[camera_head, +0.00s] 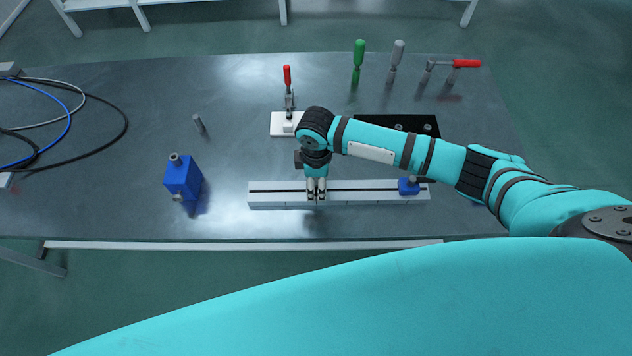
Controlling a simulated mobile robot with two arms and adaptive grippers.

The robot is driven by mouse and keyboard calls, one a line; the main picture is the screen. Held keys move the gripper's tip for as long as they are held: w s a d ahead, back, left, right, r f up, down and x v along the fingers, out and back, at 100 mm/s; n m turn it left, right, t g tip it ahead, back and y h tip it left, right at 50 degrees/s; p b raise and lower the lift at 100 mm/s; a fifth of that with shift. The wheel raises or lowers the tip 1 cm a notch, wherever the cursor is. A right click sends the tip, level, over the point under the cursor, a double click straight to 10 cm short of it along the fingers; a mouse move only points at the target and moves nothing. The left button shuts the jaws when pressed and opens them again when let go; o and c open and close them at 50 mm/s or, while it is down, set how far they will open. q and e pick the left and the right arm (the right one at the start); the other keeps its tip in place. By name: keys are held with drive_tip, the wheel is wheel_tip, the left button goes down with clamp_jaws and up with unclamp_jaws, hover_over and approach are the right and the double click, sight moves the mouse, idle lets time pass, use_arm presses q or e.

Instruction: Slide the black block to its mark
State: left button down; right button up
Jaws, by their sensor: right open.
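A long light-grey rail (270,199) with a dark slot along its top lies near the table's front edge. A small blue block (408,186) with a grey knob sits at the rail's right end. I make out no black block on the rail. Part of the rail's middle is hidden by my right gripper (316,194). That gripper points down at the rail's middle, open, well left of the blue block; I cannot tell whether it touches the rail. No mark can be made out clearly. My left gripper is not in view.
A larger blue block (183,177) with grey fittings stands left of the rail. A red-handled clamp on a white base (281,124), a black plate (372,119) partly behind my arm, and green (359,60) and grey handled tools stand behind. Cables (70,120) lie left.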

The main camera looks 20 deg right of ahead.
wheel_tip(320, 180, up, 11)
drive_tip(key=shift+f, duration=0.1)
idle(0.7)
